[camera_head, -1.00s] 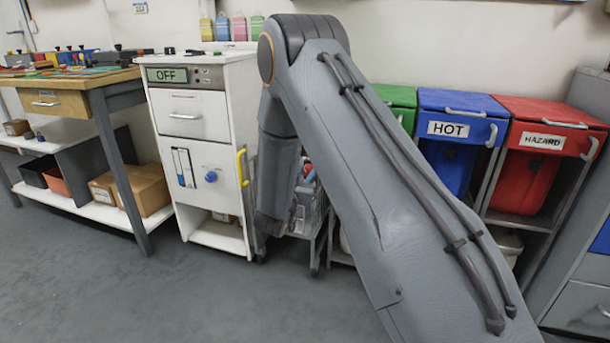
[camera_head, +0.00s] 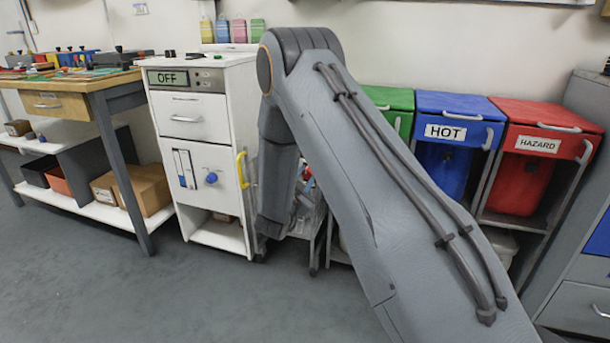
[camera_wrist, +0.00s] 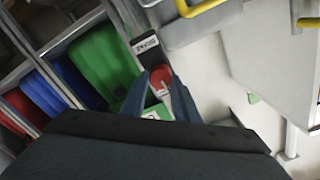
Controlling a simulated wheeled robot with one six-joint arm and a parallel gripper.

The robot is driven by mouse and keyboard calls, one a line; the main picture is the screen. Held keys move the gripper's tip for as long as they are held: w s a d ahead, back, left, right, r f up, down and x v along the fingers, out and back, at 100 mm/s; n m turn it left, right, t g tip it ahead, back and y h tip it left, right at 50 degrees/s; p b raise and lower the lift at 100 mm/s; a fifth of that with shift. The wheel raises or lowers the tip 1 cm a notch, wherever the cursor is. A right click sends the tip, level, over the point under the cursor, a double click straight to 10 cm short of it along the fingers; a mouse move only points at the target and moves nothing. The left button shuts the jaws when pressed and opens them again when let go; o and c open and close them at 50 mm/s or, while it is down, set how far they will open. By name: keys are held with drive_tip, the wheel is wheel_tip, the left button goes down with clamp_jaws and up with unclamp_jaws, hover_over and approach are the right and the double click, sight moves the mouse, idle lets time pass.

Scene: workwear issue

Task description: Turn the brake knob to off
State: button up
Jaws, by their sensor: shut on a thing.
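In the wrist view a red knob (camera_wrist: 160,76) sits beside a dark panel with a white label (camera_wrist: 149,46), apparently reading BRAKE upside down. My gripper (camera_wrist: 162,84) is shut on the red knob, with a blue-grey finger on each side. A green part with a white marking (camera_wrist: 152,115) shows just below the knob, partly covered by the gripper. Which way the knob points is hard to tell.
A white cabinet (camera_head: 192,155) with a display reading OFF (camera_head: 167,77) and a yellow handle stands left of my arm. Green, blue HOT (camera_head: 480,105) and red HAZARD (camera_head: 560,115) bins stand to the right. Grey floor (camera_head: 90,285) is open in front.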

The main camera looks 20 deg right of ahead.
drive_tip(key=m+p, duration=0.1)
drive_tip(key=m, duration=0.4)
drive_tip(key=shift+m, duration=0.3)
drive_tip(key=m, duration=0.5)
drive_tip(key=shift+f+p, duration=0.15)
drive_tip(key=shift+p, duration=0.25)
drive_tip(key=shift+m, duration=0.3)
drive_tip(key=o, duration=1.1)
drive_tip(key=shift+c, duration=0.2)
drive_tip(key=shift+s, duration=0.15)
drive_tip(key=p+v, duration=0.1)
drive_tip(key=v, duration=0.6)
drive_tip(key=shift+s+a, duration=0.2)
